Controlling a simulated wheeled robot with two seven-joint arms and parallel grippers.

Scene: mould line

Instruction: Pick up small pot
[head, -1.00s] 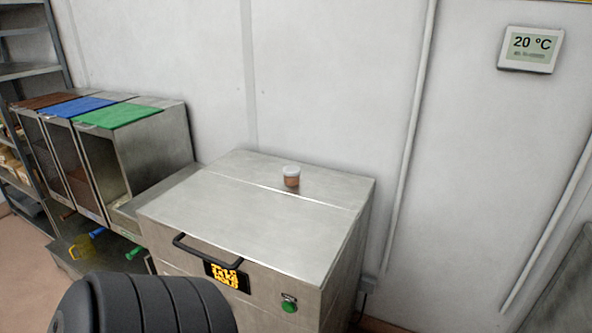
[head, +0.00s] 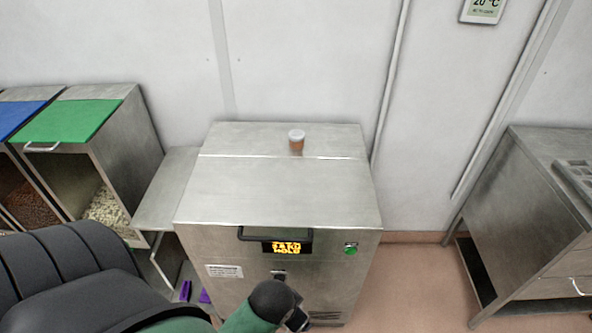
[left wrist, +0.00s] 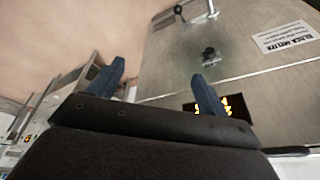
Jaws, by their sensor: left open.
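The small pot (head: 296,141) stands upright on the rear part of the steel machine's top in the head view. It has a white lid and a brownish body. My left arm comes in from the lower left of the head view, and its hand is low in front of the machine. In the left wrist view my left gripper (left wrist: 160,88) is open and empty, its two blue fingers apart in front of the machine's front face. The pot does not show in the left wrist view. My right gripper is not in view.
The steel machine (head: 280,195) has a black front handle, a lit display (head: 284,247) and a green button (head: 351,248). Bins with a green lid (head: 70,121) and a blue lid stand at left. A steel cabinet (head: 530,200) stands at right. Floor is clear between.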

